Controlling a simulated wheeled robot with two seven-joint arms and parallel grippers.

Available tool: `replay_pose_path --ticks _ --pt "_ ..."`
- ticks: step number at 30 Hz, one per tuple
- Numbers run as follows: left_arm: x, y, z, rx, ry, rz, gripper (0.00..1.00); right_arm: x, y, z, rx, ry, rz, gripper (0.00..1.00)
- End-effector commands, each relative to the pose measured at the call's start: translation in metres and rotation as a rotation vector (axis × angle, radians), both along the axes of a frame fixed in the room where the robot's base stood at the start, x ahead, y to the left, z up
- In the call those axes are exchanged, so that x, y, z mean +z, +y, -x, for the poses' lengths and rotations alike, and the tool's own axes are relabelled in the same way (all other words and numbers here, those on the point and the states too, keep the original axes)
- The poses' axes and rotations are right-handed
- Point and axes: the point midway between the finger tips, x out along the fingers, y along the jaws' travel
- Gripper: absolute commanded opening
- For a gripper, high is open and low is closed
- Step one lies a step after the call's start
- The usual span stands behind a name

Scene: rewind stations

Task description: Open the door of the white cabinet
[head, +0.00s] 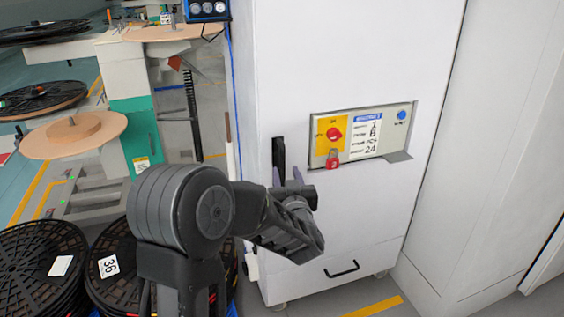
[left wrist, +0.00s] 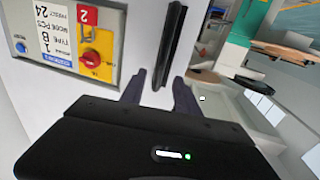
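The white cabinet (head: 350,55) stands upright in the middle of the head view, its door shut. A black vertical bar handle (head: 279,152) sits near the left edge of its front. My left gripper (head: 287,175) is at the handle's lower end. In the left wrist view the two fingers (left wrist: 159,77) are apart, and the lower end of the handle (left wrist: 172,45) shows between their tips. I see gaps beside it; whether the fingertips reach around it I cannot tell. My left wrist hides part of the cabinet's lower front. My right gripper is out of view.
A control panel (head: 362,134) with a red knob, red padlock and blue button is right of the handle. A lower black handle (head: 342,270) is near the floor. Black reels (head: 38,262) are stacked at left. Another white cabinet (head: 493,150) stands close at right.

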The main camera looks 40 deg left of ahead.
Motion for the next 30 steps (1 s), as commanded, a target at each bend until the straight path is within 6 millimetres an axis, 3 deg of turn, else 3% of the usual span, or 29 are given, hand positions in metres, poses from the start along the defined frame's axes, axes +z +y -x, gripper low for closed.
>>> replay_pose_path --ticks 13,25,30 --pt "-0.001 0.044 -0.044 0.001 0.001 -0.001 0.38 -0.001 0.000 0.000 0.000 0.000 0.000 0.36" --pt "-0.001 0.050 -0.052 -0.001 0.001 0.001 0.38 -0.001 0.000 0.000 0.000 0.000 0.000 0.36" --pt "-0.001 0.050 -0.051 -0.001 0.001 0.001 0.24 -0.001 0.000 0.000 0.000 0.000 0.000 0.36"
